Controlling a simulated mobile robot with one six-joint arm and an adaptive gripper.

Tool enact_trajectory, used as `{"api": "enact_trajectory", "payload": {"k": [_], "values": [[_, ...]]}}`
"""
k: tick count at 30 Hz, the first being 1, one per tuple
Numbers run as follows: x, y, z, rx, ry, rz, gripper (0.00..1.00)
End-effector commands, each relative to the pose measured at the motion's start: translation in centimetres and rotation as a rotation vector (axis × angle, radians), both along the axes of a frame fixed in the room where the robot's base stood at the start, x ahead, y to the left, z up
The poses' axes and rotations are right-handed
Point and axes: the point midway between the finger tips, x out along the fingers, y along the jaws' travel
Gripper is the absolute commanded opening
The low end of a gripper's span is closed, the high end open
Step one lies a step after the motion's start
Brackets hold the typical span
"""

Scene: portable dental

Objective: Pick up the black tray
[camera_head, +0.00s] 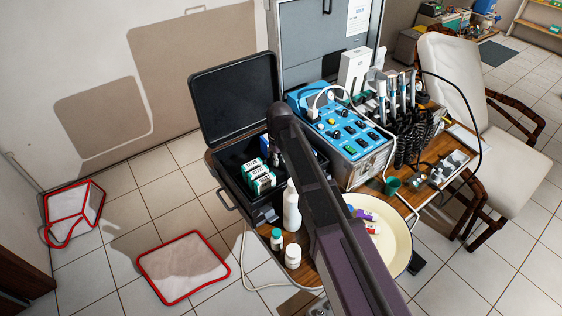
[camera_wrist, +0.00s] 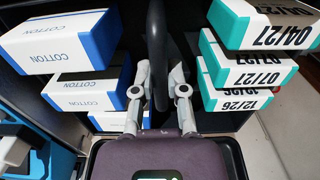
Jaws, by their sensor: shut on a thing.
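The black tray (camera_wrist: 156,28) shows in the wrist view by its upright black handle or divider, between two groups of boxes. My gripper (camera_wrist: 160,72) is shut on this black upright part. White and blue cotton boxes (camera_wrist: 70,85) stand on the left of it. Green and white boxes with printed dates (camera_wrist: 250,75) stand on the right. In the head view the dated boxes (camera_head: 262,178) sit inside an open black case (camera_head: 235,105). My arm covers the gripper and most of the tray there, and I cannot tell whether the tray is raised.
A blue control unit (camera_head: 350,150) stands close right of the case. A white bottle (camera_head: 291,205), small jars (camera_head: 292,256) and a cream basin (camera_head: 393,245) are near the case's front right. The raised lid blocks the back. Open floor lies to the left.

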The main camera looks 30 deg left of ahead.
Motion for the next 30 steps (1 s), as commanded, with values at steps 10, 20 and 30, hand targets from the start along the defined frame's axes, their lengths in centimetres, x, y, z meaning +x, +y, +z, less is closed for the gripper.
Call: {"api": "enact_trajectory", "payload": {"k": [10, 20, 30], "values": [[0.0, 0.0, 4.2, 0.0, 0.0, 0.0, 0.0], [0.0, 0.0, 6.4, 0.0, 0.0, 0.0, 0.0], [0.0, 0.0, 6.9, 0.0, 0.0, 0.0, 0.0]]}}
